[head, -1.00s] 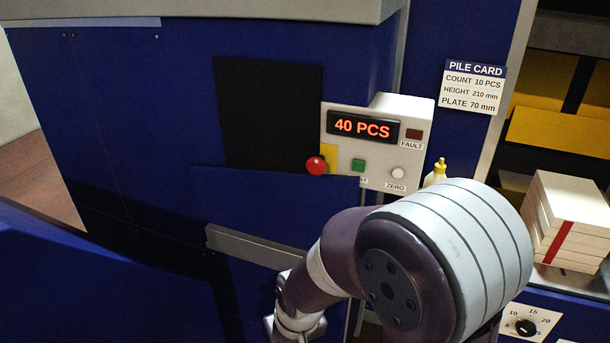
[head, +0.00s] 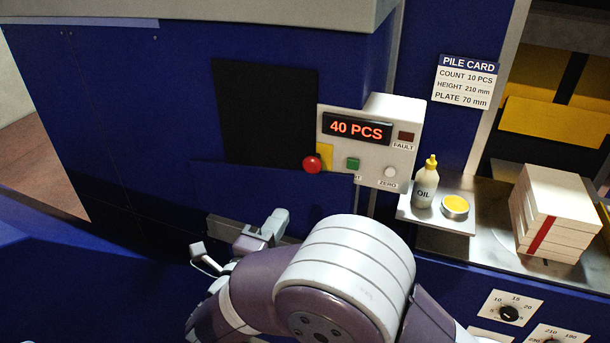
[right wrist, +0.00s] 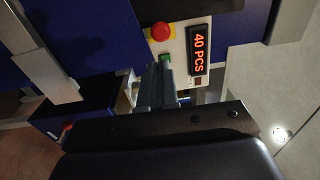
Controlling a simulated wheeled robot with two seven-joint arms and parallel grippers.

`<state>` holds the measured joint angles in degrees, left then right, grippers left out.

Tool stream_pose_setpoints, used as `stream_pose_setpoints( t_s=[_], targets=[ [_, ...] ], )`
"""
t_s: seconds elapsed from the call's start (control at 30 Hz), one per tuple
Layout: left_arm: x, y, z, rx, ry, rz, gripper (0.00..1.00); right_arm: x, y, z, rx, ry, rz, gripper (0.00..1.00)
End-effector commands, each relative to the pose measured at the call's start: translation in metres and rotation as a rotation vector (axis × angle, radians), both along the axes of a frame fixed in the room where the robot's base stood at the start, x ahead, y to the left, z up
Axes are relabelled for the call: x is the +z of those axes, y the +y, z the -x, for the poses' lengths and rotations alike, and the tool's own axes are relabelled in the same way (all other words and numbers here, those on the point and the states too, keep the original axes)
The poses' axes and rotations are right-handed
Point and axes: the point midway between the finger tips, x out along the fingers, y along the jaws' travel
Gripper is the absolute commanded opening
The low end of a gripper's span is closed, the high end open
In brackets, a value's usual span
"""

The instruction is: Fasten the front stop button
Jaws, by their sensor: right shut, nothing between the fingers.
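A red mushroom button (head: 312,165) sits at the lower left corner of the white control box (head: 405,120), in front of a yellow plate. It also shows in the right wrist view (right wrist: 160,31). A second, smaller red button (right wrist: 67,127) shows at lower left in the right wrist view, near a dark blue box; how it is fixed cannot be told. My right gripper (head: 278,219) is below and left of the control box, apart from the red button. Its fingers (right wrist: 157,85) are shut and empty, and point toward the panel. My left gripper is out of view.
A shelf (head: 430,222) at right holds an oil bottle (head: 425,185) and a yellow-topped tin (head: 454,206). A white block stack (head: 560,215) stands farther right.

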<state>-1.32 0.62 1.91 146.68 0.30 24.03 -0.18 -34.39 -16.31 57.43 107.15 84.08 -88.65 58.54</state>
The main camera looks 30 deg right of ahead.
Motion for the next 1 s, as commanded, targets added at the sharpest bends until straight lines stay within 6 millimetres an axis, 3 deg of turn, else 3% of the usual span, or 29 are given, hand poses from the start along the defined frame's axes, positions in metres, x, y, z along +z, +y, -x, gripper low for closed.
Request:
stream_pose_setpoints(
  t_s=[0.6, 1.0],
  targets=[
    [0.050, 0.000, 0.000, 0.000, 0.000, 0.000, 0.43, 0.008, -0.090, -0.075, -0.003, 0.004, 0.000, 0.00],
    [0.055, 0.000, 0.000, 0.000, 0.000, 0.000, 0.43, 0.004, -0.105, -0.088, 0.001, 0.002, 0.001, 0.00]
  ],
)
